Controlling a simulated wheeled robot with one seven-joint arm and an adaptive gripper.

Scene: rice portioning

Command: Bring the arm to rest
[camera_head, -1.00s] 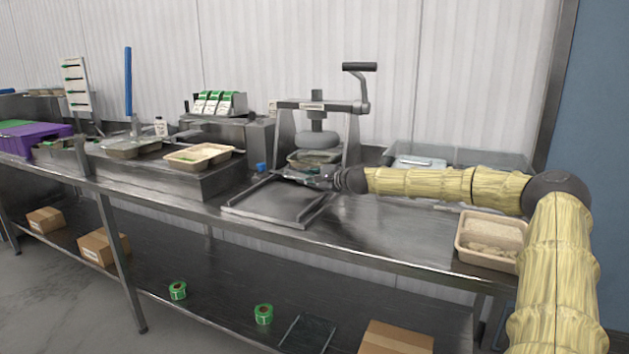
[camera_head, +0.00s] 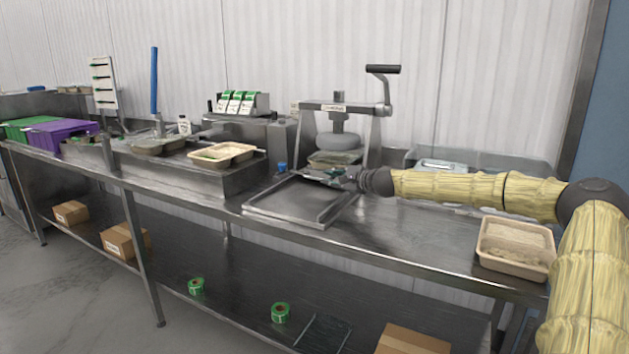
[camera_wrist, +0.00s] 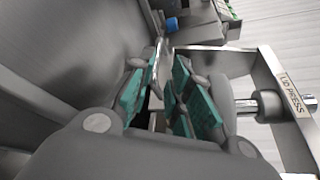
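My arm stretches in from the right in the head view, in a yellowish sleeve. My gripper (camera_head: 332,174) is at its end, just in front of the lid press (camera_head: 340,107). In the wrist view the teal-padded fingers (camera_wrist: 158,88) stand apart, with a narrow gap and no object clearly held between them. The press also shows there by its labelled bar (camera_wrist: 291,96). A container (camera_head: 335,157) sits under the round press head, close behind my gripper. Whether the gripper touches it cannot be told.
A flat metal tray (camera_head: 283,218) lies in front of the press. A beige tray of pale food (camera_head: 515,262) stands at the right, near the arm. A clear bin (camera_head: 535,172) is behind the arm. More trays (camera_head: 222,155) stand to the left. The bench front is largely bare.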

